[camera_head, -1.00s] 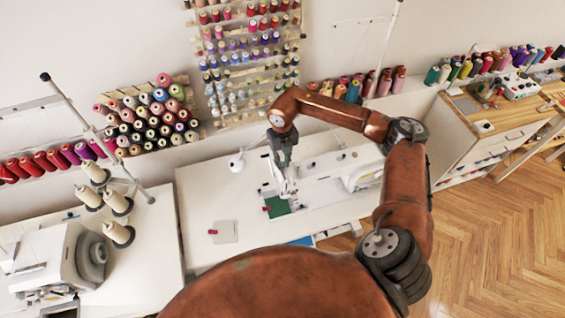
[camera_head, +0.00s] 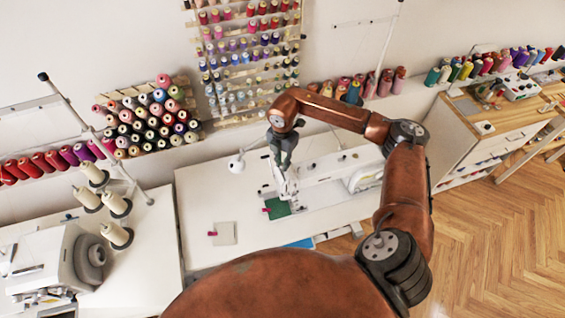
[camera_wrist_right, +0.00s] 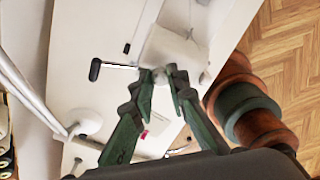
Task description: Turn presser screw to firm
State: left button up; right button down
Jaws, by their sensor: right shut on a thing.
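The white sewing machine (camera_head: 322,184) stands on the white table, and the top of its head end also shows in the wrist view (camera_wrist_right: 176,46). My right gripper (camera_head: 284,166) points down onto that head end. In the wrist view its two green-grey fingers (camera_wrist_right: 160,73) are closed around a small pale knob, the presser screw (camera_wrist_right: 160,77). The fingers cover most of the screw, and its turn angle cannot be read. In the head view the screw is hidden by the gripper. My left gripper is not in view.
A white lamp (camera_head: 237,164) stands just left of the machine head. Green fabric (camera_head: 277,207) lies under the needle area. A grey pad (camera_head: 223,233) lies on the table in front. Thread racks line the wall behind. An overlock machine (camera_head: 62,262) is at left.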

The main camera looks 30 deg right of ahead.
jog(key=m, duration=0.5)
jog(key=shift+d+m+p, duration=0.1)
jog(key=shift+m+p, duration=0.2)
jog(key=m, duration=0.4)
jog(key=shift+m+p, duration=0.4)
jog(key=shift+m, duration=0.3)
jog(key=c, duration=1.9)
grip_release()
jog(key=shift+r, duration=0.1)
notch_tip(320, 180, up, 12)
jog(key=shift+f, duration=0.1)
